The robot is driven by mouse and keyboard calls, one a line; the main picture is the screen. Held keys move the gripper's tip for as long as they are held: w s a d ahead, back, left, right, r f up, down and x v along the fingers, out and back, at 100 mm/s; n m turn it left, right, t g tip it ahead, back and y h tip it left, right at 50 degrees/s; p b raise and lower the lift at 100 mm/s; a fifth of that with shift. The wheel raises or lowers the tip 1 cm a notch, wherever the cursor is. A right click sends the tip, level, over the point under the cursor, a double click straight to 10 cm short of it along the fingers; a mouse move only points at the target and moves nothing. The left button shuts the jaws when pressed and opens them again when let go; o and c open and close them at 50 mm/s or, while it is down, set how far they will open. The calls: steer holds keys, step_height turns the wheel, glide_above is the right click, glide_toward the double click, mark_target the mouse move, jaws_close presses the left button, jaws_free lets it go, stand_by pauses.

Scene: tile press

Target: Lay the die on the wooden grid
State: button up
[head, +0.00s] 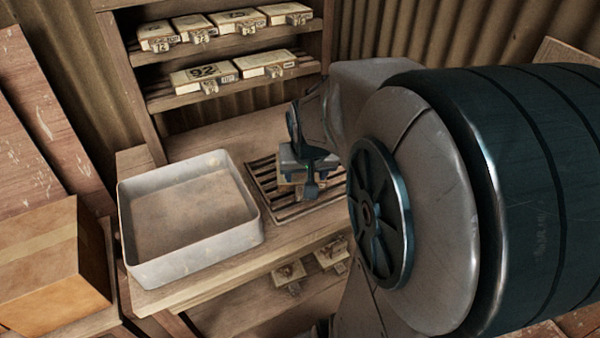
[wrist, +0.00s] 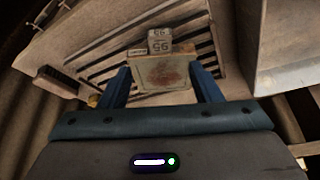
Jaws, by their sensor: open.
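The die (wrist: 160,76) is a pale block with a worn brownish face and a tab marked 95. In the wrist view it lies on the dark slats of the wooden grid (wrist: 204,45), between my gripper's (wrist: 161,84) two blue fingers. The fingers are open, one on either side of the die; whether they touch it I cannot tell. In the head view my gripper (head: 309,165) is over the wooden grid (head: 262,178), and the die (head: 286,187) shows only partly below it. My arm hides the grid's right part.
A grey metal tray (head: 125,225) stands left of the grid on the wooden bench. Shelves behind (head: 235,47) hold several similar dies, and more lie on a shelf below the bench (head: 289,272). A cardboard box (head: 45,265) is at left. A brush (wrist: 54,82) lies beside the grid.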

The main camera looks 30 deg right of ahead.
steer(key=s+a+r+n+g+y, duration=0.1)
steer(key=s+a+n, duration=0.3)
steer(key=s+a, duration=0.6)
steer(key=shift+s+a+r+g+y, duration=0.15)
steer(key=shift+s+r+g+y, duration=0.15)
steer(key=shift+s, duration=0.2)
